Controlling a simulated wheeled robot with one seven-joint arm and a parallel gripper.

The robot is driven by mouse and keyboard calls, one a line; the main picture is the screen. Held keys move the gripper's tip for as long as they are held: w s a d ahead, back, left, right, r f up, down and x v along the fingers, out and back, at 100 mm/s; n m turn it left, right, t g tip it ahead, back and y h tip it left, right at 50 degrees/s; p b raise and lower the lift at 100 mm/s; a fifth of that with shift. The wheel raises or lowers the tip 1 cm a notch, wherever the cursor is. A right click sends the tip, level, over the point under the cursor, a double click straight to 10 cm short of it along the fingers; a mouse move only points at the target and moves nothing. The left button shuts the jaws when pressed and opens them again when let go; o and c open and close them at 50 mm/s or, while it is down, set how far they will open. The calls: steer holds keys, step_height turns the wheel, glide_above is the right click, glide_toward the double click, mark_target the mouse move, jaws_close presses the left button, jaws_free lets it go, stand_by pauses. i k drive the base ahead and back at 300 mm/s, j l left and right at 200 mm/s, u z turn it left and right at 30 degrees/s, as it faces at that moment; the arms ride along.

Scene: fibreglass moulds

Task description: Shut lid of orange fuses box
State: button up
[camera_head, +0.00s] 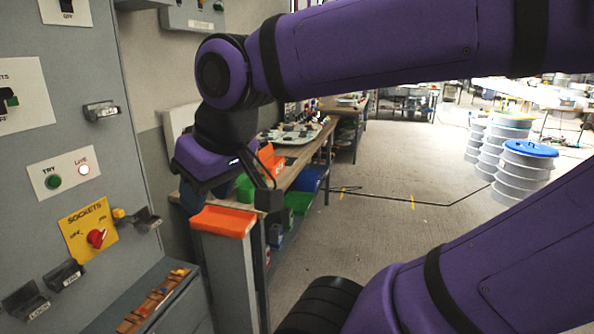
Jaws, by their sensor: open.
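An orange tray-like piece (223,221) sits on top of a grey upright cabinet, left of the picture's middle. It looks like the orange fuses box or its lid, but no label is readable and I cannot tell how its lid stands. My gripper (232,197) hangs just above and behind this orange piece, pointing down. I see nothing held. I cannot tell whether a finger touches the orange piece.
A grey control panel (60,130) with switches and a yellow sockets plate (90,228) fills the left. Below it is an orange-brown strip (155,300) with small coloured parts. A workbench (312,172) with bins stands behind.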

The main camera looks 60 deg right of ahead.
mark_target(265, 153)
steer(key=z, duration=1.35)
